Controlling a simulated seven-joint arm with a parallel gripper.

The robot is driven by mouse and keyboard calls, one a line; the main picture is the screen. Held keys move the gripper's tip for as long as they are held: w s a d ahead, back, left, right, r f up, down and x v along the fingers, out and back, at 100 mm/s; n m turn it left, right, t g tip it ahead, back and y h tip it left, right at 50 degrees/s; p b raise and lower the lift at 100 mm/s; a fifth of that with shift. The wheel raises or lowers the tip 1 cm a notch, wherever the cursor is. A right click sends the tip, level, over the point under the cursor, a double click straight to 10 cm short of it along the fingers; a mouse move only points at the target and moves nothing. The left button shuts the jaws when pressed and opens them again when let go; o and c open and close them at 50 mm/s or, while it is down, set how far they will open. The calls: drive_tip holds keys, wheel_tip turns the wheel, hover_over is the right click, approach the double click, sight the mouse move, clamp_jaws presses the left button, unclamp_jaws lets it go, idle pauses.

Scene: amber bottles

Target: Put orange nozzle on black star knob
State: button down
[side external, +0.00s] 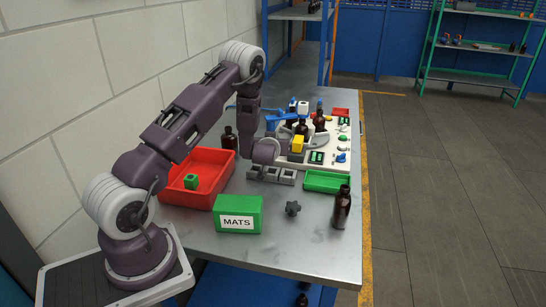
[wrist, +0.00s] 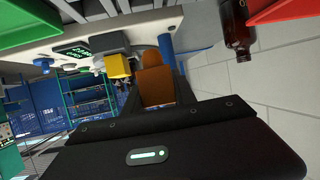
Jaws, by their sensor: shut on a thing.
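The orange nozzle (wrist: 157,84) is in the wrist view, between the fingers of my gripper (wrist: 155,72), which is shut on it. I cannot make out the nozzle in the side external view, where my wrist hides part of the area by the white machine. The black star knob (side external: 292,208) lies on the grey table in the side external view, right of the green MATS box. It is apart from my gripper, nearer the table's front edge. I do not see the knob in the wrist view.
An amber bottle (side external: 342,208) stands right of the knob. A green MATS box (side external: 239,214), red bin (side external: 206,163), green tray (side external: 327,182) and grey blocks (side external: 270,174) are nearby. A yellow block (side external: 298,144) is on the white machine. The front table right of the MATS box is mostly clear.

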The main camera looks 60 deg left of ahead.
drive_tip(key=w+d+r+m+t+h, duration=0.4)
drive_tip(key=w+d, duration=0.1)
drive_tip(key=w, duration=0.1)
drive_tip(key=m+g+h, duration=0.2)
drive_tip(key=m+h, duration=1.4)
hover_over(300, 207)
drive_tip(key=shift+h, duration=0.3)
wheel_tip(300, 207, down, 9)
drive_tip(key=shift+w+f, duration=0.1)
drive_tip(key=shift+f, duration=0.15)
drive_tip(key=shift+f, duration=0.1)
